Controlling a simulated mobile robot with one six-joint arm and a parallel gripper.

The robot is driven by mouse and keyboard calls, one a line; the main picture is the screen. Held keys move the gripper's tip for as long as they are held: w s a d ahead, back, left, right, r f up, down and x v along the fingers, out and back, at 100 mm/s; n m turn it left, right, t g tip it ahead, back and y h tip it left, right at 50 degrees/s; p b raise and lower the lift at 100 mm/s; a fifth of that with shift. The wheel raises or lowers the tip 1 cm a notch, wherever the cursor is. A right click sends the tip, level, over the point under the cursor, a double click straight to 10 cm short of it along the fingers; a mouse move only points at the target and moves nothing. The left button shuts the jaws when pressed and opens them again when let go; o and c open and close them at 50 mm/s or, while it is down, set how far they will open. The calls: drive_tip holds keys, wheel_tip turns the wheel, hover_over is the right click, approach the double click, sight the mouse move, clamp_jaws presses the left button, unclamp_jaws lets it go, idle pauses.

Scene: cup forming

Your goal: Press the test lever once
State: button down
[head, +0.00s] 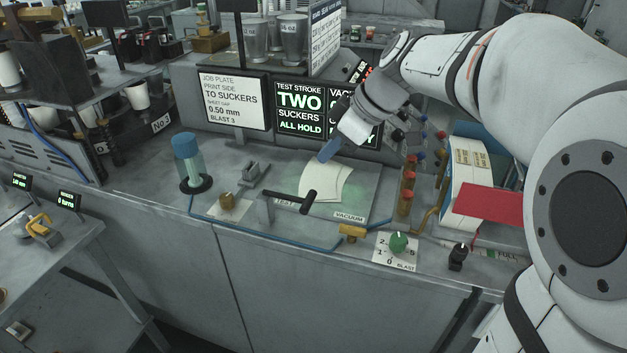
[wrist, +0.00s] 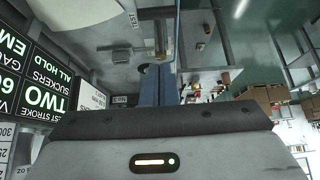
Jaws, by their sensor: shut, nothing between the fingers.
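The test lever (head: 290,200) is a black bar with a thick round end at the front of the bench, beside a partly hidden label that reads TEST. My gripper (head: 327,152) is above and behind the lever, apart from it, near the back of a plate with white sheets (head: 325,182). Its blue fingers are shut with nothing between them; they also show in the wrist view (wrist: 158,88). The test stroke screen (head: 300,108) reads TWO SUCKERS, ALL HOLD. The lever is not clearly visible in the wrist view.
A blue-capped bottle (head: 187,160) stands left of the lever. A brown knob (head: 227,201), a brass fitting (head: 351,232) and a green blast dial (head: 398,242) are nearby. A job plate sign (head: 233,100) stands behind.

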hover_over(312, 200)
drive_tip(key=f, duration=0.4)
drive_tip(key=f+p, duration=0.1)
drive_tip(key=f, duration=0.1)
drive_tip(key=shift+a+f, duration=0.1)
drive_tip(key=shift+a, duration=0.25)
drive_tip(key=shift+d+f, duration=0.2)
drive_tip(key=shift+f, duration=0.4)
drive_tip(key=shift+d+f, duration=0.15)
drive_tip(key=shift+f, duration=0.45)
drive_tip(key=shift+s+d+f, duration=0.1)
drive_tip(key=shift+d+f, duration=0.05)
drive_tip(key=shift+f, duration=0.5)
